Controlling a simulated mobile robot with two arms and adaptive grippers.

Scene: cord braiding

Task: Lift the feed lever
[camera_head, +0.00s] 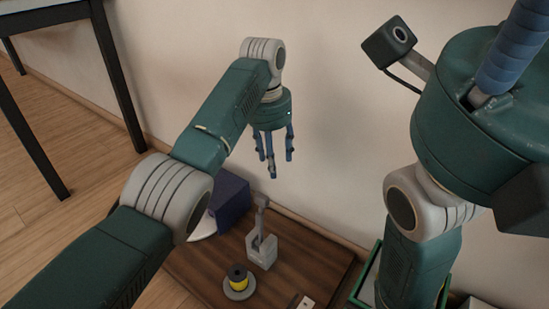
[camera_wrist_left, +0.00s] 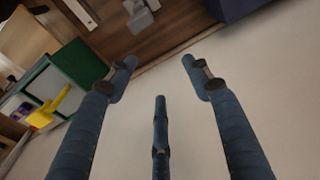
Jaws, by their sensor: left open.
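The feed lever (camera_head: 261,205) is a grey bar that stands nearly upright from a light grey block (camera_head: 262,250) on a dark wooden board. The block also shows at the top edge of the left wrist view (camera_wrist_left: 140,18). My left gripper (camera_head: 274,160) is open and empty, with its blue fingers pointing down. In the head view it appears above the lever, apart from it. Its spread fingers show in the left wrist view (camera_wrist_left: 160,76). My right gripper (camera_head: 513,50) is only partly in view at the upper right, with one blue finger visible; its opening is hidden.
A yellow and black spool (camera_head: 238,278) stands on a round base left of the block. A dark blue box (camera_head: 229,197) is behind. A green-rimmed bin (camera_head: 364,275) is at right; a yellow item (camera_wrist_left: 50,108) shows there in the wrist view. A wall rises behind.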

